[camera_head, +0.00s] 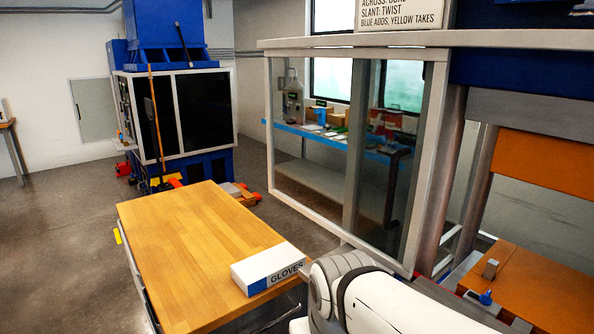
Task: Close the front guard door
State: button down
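The front guard door appears to be the clear panel in a grey frame (428,160) on the machine at the right. It hangs under a pale horizontal rail (380,41). A dark bent handle (393,188) shows at its right part. The door stands to the left, and the machine's front to its right is uncovered. An orange block and an orange bed (540,290) show in that opening. My white arm crosses the bottom right, in front of the machine. My gripper is out of view, so its state and any contact with the door cannot be seen.
A wooden-topped table (190,235) stands left of my arm, with a box of gloves (268,268) on its near right corner. The floor at left is clear.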

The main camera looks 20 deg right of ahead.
aim_at(442, 57)
jog(key=u, duration=0.55)
jog(key=i, duration=1.05)
jog(key=u, duration=0.05)
